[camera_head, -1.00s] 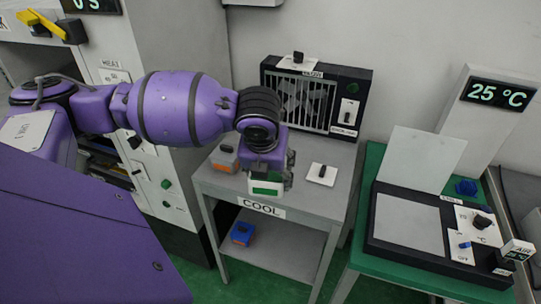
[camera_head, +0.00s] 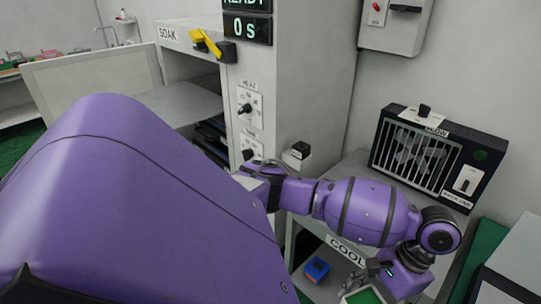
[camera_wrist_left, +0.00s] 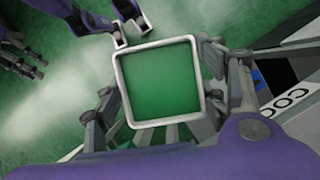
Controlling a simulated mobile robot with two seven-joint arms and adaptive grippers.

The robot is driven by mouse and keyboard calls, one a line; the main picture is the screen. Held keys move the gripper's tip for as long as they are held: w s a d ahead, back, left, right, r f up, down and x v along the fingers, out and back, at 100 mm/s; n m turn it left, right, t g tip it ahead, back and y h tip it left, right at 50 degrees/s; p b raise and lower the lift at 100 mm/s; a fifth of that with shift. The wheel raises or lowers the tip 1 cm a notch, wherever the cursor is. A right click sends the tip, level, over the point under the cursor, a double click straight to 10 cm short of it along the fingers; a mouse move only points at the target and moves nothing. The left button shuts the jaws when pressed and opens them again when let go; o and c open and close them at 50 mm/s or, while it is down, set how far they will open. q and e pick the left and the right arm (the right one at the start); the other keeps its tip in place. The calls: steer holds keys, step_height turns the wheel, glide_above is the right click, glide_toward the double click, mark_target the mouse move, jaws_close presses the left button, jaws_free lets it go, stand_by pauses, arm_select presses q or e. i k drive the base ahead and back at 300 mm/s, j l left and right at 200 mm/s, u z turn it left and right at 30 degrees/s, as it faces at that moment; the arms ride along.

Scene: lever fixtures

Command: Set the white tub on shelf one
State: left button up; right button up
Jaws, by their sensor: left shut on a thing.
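The white tub (camera_wrist_left: 118,95), square with a white rim and green inside, fills the middle of the left wrist view. My left gripper (camera_wrist_left: 160,92) is shut on it, with finger parts at both sides. In the head view my left gripper (camera_head: 378,282) and the tub (camera_head: 362,297) are at the bottom edge, partly cut off, in front of the COOL table. The cabinet marked SOAK (camera_head: 183,70) stands open, with a shelf surface inside; which shelf is number one cannot be read. My right gripper (camera_wrist_left: 22,52) shows dark fingers at the upper left of the wrist view.
The open white door (camera_head: 95,85) swings out at the left. A blue and orange block (camera_head: 316,268) lies on the COOL table's (camera_head: 352,168) lower shelf. A black fan box (camera_head: 425,155) stands at the table's back. My left arm covers much of the front.

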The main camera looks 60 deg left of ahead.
mark_target(177, 107)
steer(key=j+u, duration=0.15)
steer(key=u, duration=0.2)
steer(key=k+j+u, duration=0.1)
steer(key=u, duration=0.3)
steer(key=j+u, duration=0.35)
steer(key=j, duration=1.05)
steer(key=i+j+u, duration=0.1)
steer(key=j, duration=0.4)
